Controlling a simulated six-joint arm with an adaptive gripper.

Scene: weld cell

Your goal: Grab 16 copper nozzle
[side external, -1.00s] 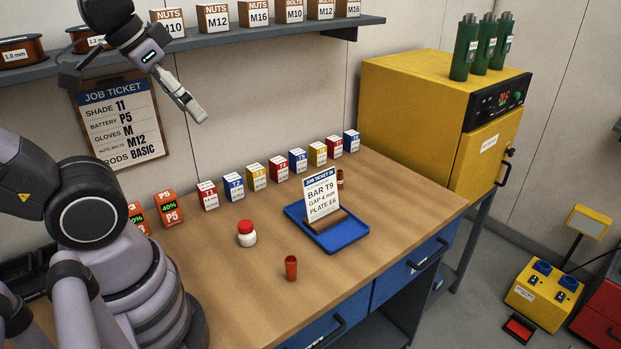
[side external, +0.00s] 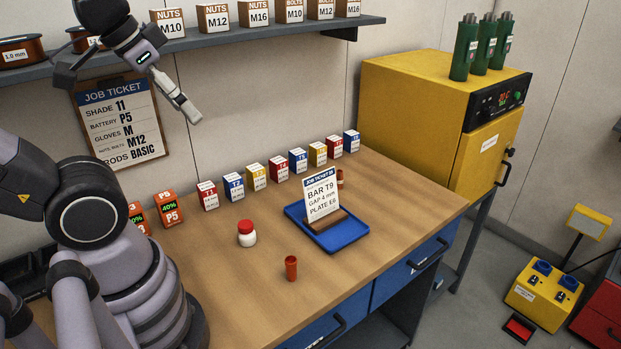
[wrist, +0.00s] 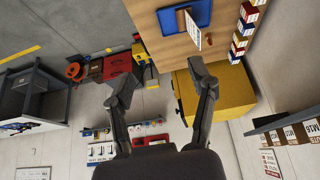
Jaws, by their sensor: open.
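A small copper-coloured cup-shaped piece (side external: 291,268) stands upright on the bench in front of the blue tray. A second copper-coloured piece (side external: 340,178) shows partly behind the ticket stand at the tray's far side. No size marking is readable on either. My gripper (side external: 128,92) is open and empty, high above the bench's left part near the wall shelf. Its two spread fingers also show in the wrist view (wrist: 165,72), with nothing between them.
The blue tray (side external: 352,240) holds a ticket stand (side external: 321,196). A red-capped white jar (side external: 246,234) stands to its left. Small boxes line the bench back. The shelf (side external: 230,36) and job ticket board (side external: 121,120) are close to my gripper. A yellow oven (side external: 410,105) stands right.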

